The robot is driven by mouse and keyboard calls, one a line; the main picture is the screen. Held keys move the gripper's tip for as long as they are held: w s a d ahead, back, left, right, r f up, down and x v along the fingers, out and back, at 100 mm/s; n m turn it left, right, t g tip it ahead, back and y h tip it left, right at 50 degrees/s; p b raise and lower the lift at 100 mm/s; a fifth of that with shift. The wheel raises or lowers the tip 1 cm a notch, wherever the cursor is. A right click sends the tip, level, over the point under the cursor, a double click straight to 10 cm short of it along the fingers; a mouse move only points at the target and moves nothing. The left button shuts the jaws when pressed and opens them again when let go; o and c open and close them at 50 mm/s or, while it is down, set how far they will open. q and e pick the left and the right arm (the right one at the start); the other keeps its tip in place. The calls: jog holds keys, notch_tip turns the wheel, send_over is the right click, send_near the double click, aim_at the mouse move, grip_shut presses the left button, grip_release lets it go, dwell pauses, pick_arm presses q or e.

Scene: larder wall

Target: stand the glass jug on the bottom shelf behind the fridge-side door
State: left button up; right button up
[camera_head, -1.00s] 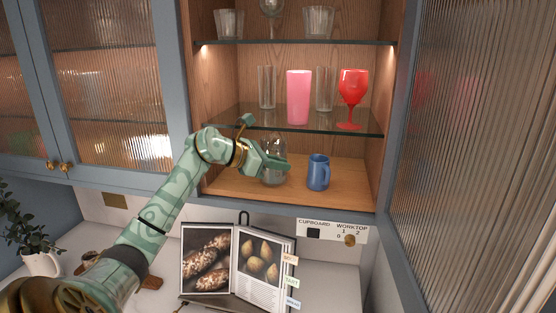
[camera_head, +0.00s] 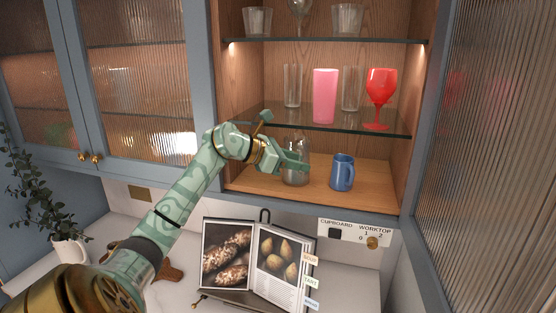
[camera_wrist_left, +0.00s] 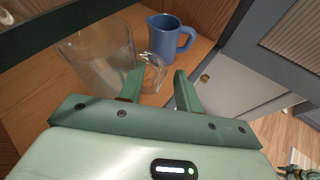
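The clear glass jug (camera_head: 297,175) stands upright on the wooden bottom shelf (camera_head: 262,182) of the open cupboard, left of a blue mug-like jug (camera_head: 342,173). In the left wrist view the glass jug (camera_wrist_left: 95,55) has its handle towards me. My left gripper (camera_head: 299,160) is at the jug's handle side. In the wrist view its two fingers (camera_wrist_left: 160,90) are apart, with the handle between or just beyond their tips; I cannot tell whether one touches it. The gripper partly hides the jug in the head view.
A glass middle shelf (camera_head: 275,116) above holds a pink tumbler (camera_head: 325,96), a red goblet (camera_head: 379,95) and clear glasses. A ribbed-glass door (camera_head: 490,140) stands open at right. A cookbook (camera_head: 258,262) stands on the worktop below. The bottom shelf's right end is clear.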

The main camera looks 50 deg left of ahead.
pick_arm(q)
jog(key=b+v, duration=0.5)
jog(key=v, duration=0.5)
jog(key=shift+s, duration=0.2)
